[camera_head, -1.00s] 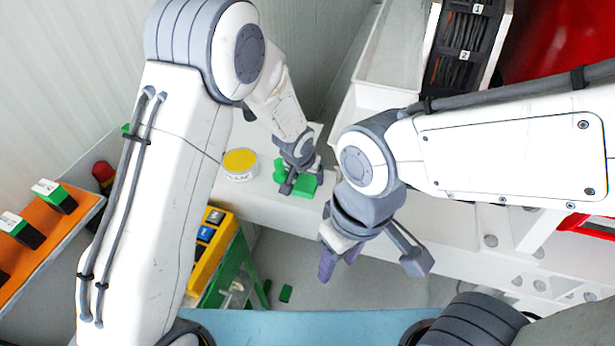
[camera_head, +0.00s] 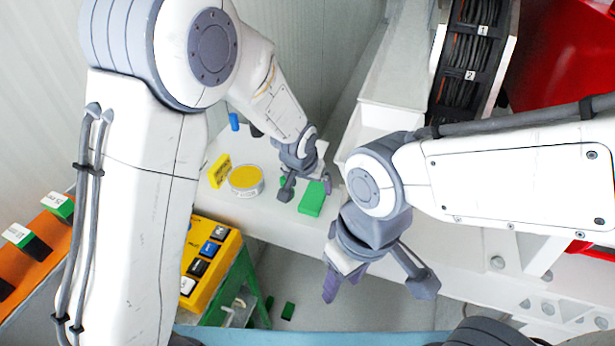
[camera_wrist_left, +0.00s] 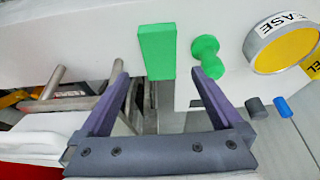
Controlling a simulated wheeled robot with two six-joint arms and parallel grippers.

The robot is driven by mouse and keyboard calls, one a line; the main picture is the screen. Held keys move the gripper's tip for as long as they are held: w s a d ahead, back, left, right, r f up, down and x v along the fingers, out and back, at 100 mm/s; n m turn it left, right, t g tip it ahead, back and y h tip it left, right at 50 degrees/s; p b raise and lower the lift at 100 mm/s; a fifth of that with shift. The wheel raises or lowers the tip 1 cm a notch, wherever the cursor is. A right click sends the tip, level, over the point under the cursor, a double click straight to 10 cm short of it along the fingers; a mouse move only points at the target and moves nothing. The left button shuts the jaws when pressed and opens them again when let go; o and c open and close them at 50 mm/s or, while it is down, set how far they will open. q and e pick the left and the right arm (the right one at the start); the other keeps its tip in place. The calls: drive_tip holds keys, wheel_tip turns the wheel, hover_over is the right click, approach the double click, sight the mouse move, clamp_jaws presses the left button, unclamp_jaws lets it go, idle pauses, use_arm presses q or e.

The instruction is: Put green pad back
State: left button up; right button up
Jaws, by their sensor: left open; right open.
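A flat green pad (camera_head: 312,198) lies on the white ledge (camera_head: 270,222) in the head view. In the left wrist view the green pad (camera_wrist_left: 157,50) shows upright in the picture, beyond and between my fingertips. A green knob-shaped piece (camera_wrist_left: 205,56) is right of it there, near the right fingertip. My left gripper (camera_head: 306,188) is open and empty, with its fingers beside the pad in the head view; the open jaws also show in the left wrist view (camera_wrist_left: 158,74). I cannot tell whether they touch anything. My right gripper (camera_head: 378,286) is open and empty, lower and nearer.
A round tin with a yellow lid (camera_head: 246,180) and a yellow tag (camera_head: 219,171) stand left of the pad. A yellow button box (camera_head: 212,262) is at lower left. A white trough (camera_head: 395,90) rises behind.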

use_arm(q)
drive_tip(key=s+a+r+m+g, duration=0.1)
drive_tip(key=s+r, duration=0.2)
drive_tip(key=s, duration=0.6)
drive_tip(key=s+a+r+m+g, duration=0.1)
drive_tip(key=s+r, duration=0.2)
drive_tip(key=s, duration=0.7)
drive_tip(key=s+a+r+m+g, duration=0.1)
drive_tip(key=s+a+r+g, duration=0.1)
drive_tip(key=s, duration=0.8)
drive_tip(key=shift+r+m+b, duration=0.3)
drive_tip(key=shift+r+m, duration=0.1)
drive_tip(key=shift+r, duration=0.15)
wheel_tip(320, 180, down, 6)
drive_tip(key=b, duration=0.5)
drive_tip(key=shift+w+r, duration=0.1)
drive_tip(key=shift+r, duration=0.15)
